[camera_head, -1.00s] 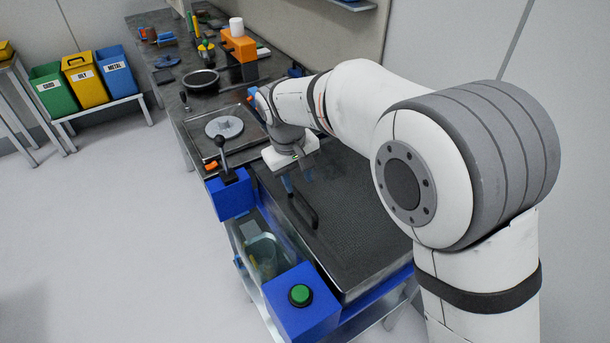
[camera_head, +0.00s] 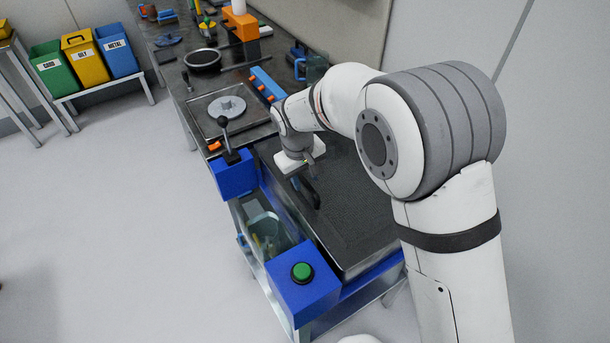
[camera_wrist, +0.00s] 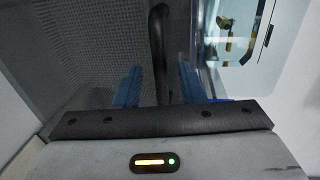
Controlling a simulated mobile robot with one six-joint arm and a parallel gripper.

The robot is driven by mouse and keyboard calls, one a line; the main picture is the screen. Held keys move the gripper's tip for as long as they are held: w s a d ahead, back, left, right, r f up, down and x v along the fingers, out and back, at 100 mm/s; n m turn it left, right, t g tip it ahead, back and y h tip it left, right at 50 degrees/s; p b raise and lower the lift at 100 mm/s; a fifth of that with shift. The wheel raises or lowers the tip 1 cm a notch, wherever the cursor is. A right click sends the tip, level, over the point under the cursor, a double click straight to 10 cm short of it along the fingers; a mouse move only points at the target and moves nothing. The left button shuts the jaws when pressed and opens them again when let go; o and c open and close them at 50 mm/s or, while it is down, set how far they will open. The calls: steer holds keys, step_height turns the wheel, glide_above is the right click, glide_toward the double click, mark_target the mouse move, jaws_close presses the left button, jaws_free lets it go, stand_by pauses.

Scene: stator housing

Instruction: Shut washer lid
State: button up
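The washer's lid (camera_head: 345,205) is a dark, finely textured panel on top of the blue and metal washer. I cannot tell for sure whether it lies fully down. Its black bar handle (camera_head: 312,196) stands near the lid's front edge. My gripper (camera_head: 308,172) is over the handle's far end, pointing down; its fingertips are partly hidden in the head view. In the wrist view my gripper (camera_wrist: 160,85) is open, with blue fingers on either side of the handle (camera_wrist: 158,45). A gap shows between each finger and the handle.
A blue box with a green button (camera_head: 302,272) is at the washer's near corner. A blue box with a black lever (camera_head: 232,170) stands at its far front corner. A clear tank (camera_head: 268,232) sits below the lid's front edge. The floor at left is free.

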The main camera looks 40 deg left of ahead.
jaws_close()
stand_by(0.3)
step_height(320, 180, down, 2)
steer(key=shift+s+a+f+b, duration=0.1)
steer(key=shift+s+b, duration=0.05)
steer(key=shift+b, duration=0.75)
steer(key=shift+r, duration=0.2)
steer(key=shift+o, duration=0.2)
jaws_free()
step_height(320, 180, up, 8)
steer(key=s, duration=0.1)
steer(key=shift+a+f+b, duration=0.15)
steer(key=shift+a+b, duration=0.05)
steer(key=shift+b, duration=0.1)
